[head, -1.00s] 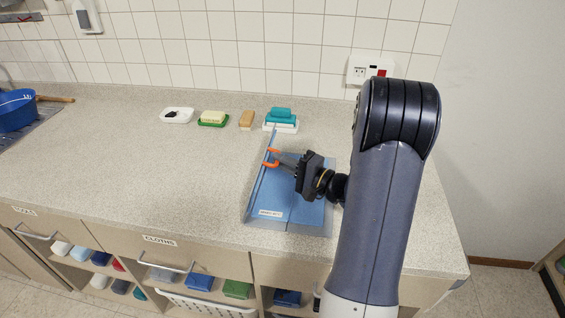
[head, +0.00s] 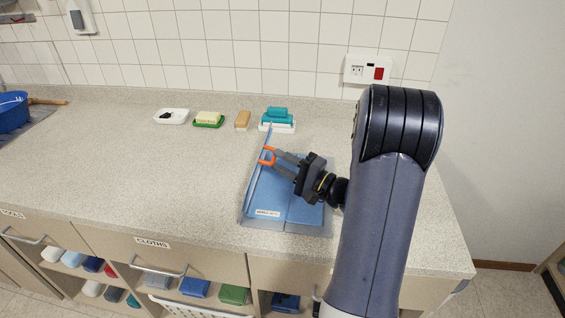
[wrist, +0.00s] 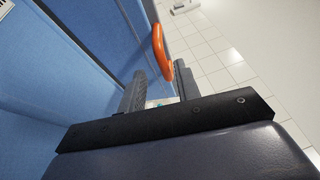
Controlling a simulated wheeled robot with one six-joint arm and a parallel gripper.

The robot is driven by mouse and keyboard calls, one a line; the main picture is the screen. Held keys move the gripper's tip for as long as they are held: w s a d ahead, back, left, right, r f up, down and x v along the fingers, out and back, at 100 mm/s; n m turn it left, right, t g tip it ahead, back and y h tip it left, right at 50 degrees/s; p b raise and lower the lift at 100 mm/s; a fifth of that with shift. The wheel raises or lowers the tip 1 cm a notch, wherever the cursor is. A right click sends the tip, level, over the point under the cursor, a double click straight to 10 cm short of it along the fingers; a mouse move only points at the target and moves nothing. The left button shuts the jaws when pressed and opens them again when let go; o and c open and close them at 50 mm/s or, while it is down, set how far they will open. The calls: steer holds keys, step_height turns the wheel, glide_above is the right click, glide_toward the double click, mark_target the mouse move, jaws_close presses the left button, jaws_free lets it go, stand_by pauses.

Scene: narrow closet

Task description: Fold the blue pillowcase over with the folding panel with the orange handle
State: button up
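The blue pillowcase (head: 305,208) lies spread on a clear folding board (head: 285,229) on the counter. A seam-like line runs down it. The folding panel (head: 249,190) is at the board's left side and looks tilted up. Its orange handle (head: 266,163) also shows in the wrist view (wrist: 158,45), at the fingertips. My gripper (head: 275,159) reaches in from the right above the pillowcase. In the wrist view its two fingers (wrist: 158,82) stand apart, with the handle's near end between or just beyond their tips. No firm contact shows. My wrist hides part of the pillowcase.
Behind the board are a teal sponge stack (head: 277,118), a tan block (head: 243,119), a green soap dish (head: 209,120) and a white dish (head: 172,116). A blue bucket (head: 12,112) stands far left. The counter left of the board is clear. A wall socket (head: 367,70) is behind.

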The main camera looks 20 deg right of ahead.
steer(key=shift+s, duration=0.1)
steer(key=b+v, duration=0.2)
steer(key=v, duration=0.8)
steer(key=shift+s+d+f, duration=0.1)
steer(key=shift+s+d, duration=0.15)
steer(key=shift+w+a, duration=0.1)
steer(key=p+x, duration=0.1)
steer(key=x, duration=0.4)
steer(key=p+x, duration=0.1)
steer(key=x, duration=0.5)
steer(key=shift+a+r, duration=0.1)
steer(key=shift+r, duration=0.15)
steer(key=shift+r+p, duration=0.15)
steer(key=shift+p, duration=0.8)
steer(key=shift+f, duration=0.2)
